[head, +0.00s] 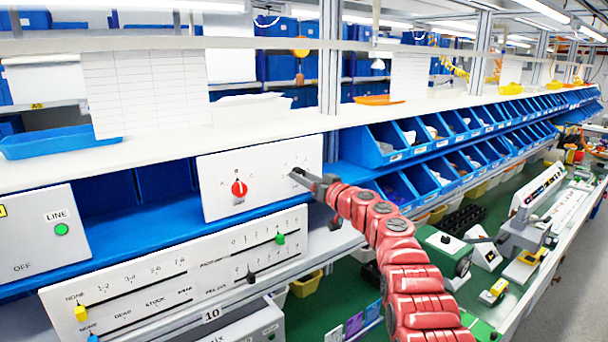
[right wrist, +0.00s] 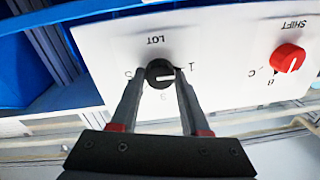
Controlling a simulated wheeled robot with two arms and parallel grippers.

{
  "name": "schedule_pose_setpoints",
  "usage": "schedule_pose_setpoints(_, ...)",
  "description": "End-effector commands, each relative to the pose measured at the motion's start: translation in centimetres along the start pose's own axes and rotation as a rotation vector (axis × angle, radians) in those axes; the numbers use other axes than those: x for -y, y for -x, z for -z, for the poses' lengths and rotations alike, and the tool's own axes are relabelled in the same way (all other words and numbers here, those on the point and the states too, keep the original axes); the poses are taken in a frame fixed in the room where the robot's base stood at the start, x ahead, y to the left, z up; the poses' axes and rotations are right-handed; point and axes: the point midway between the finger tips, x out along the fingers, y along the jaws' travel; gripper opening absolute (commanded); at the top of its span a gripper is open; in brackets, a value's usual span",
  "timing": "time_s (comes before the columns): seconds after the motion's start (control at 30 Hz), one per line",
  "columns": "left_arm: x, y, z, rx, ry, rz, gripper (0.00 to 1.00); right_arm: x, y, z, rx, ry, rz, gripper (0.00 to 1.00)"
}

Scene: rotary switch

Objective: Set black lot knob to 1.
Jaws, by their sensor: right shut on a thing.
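The black lot knob (right wrist: 160,74) sits on a white panel (right wrist: 220,45), under an upside-down LOT label in the right wrist view. Its white pointer line lies toward the right of that picture, close to the mark 1. My right gripper (right wrist: 157,80) has one finger on each side of the knob and is shut on it. In the head view my right gripper (head: 308,180) reaches the right part of the white panel (head: 215,172) and hides most of the knob. My left gripper is not in view.
A red SHIFT knob (head: 239,188) is on the same panel, left of my gripper in the head view. Below is a slider panel (head: 215,262) with green and black sliders. Blue bins (head: 385,145) stand to the right of the panel.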

Motion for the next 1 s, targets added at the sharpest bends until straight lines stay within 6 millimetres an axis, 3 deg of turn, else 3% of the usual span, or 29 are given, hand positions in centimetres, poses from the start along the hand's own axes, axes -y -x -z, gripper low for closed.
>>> schedule_pose_setpoints(0.57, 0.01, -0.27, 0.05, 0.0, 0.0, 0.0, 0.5, -0.02, -0.01, -0.18, 0.005, 0.036, 0.002, 0.0)
schedule_pose_setpoints(0.6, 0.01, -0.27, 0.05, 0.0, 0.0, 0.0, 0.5, -0.03, 0.0, -0.18, 0.005, 0.036, 0.001, 0.49)
schedule_pose_setpoints(0.7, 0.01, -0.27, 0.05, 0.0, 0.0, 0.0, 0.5, -0.02, 0.0, -0.14, 0.004, 0.035, 0.001, 0.67)
schedule_pose_setpoints(0.77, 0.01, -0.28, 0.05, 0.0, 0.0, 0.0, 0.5, -0.02, 0.0, -0.11, 0.004, 0.035, 0.001, 0.76)
schedule_pose_setpoints(1.0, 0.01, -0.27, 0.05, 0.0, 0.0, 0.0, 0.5, -0.01, 0.0, -0.07, 0.003, 0.035, 0.001, 0.76)
